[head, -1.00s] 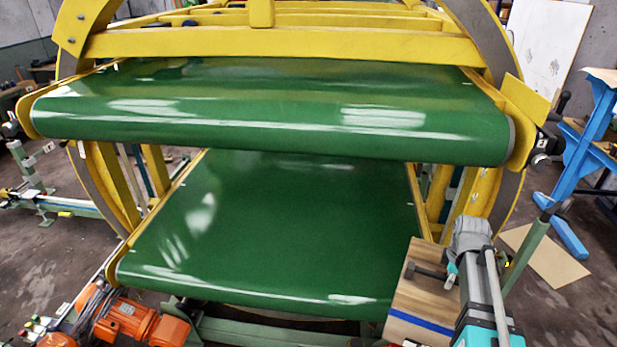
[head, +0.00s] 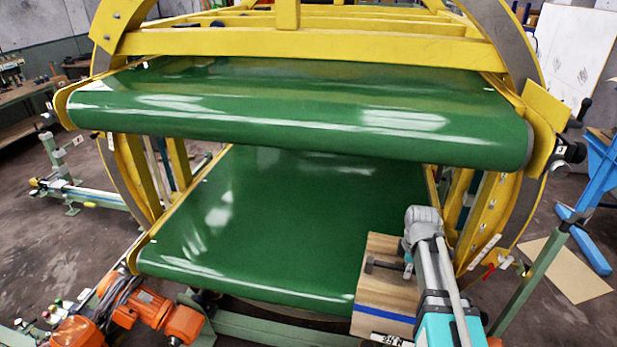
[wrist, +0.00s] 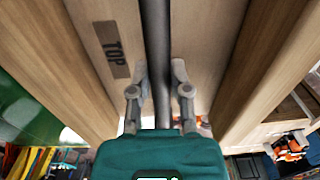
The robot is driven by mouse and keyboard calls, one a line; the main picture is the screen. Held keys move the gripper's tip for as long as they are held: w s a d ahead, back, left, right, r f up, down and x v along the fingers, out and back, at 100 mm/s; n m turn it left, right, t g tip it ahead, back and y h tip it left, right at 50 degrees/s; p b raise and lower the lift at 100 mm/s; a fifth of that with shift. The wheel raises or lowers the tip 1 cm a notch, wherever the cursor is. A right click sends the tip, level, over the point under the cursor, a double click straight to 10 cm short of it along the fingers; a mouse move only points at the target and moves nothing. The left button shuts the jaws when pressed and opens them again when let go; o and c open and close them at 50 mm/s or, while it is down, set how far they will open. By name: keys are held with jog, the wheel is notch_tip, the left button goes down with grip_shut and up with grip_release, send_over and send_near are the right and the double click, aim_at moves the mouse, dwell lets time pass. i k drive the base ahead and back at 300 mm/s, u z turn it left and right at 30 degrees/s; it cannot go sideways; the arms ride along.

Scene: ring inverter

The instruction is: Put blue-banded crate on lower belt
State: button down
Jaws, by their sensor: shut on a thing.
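The wooden crate (head: 380,292) hangs from my gripper at the lower right of the head view, in front of the right part of the lower belt's near end. Its blue band (head: 386,317) shows low on its near side. My gripper (wrist: 160,88) is shut on the crate's dark bar handle (wrist: 157,40) in the wrist view, with a "TOP" label beside it. The green lower belt (head: 270,230) is bare where I see it; the crate covers its near right corner. Whether the crate touches the belt I cannot tell.
The green upper belt (head: 300,110) overhangs the lower belt's far part. Yellow ring frame parts (head: 490,215) stand to the right. An orange motor (head: 150,308) sits at the lower left. A blue stand (head: 600,180) is at the right edge.

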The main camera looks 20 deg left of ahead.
aim_at(352, 249)
jog(key=u, duration=0.55)
jog(key=i, duration=1)
jog(key=z, duration=0.35)
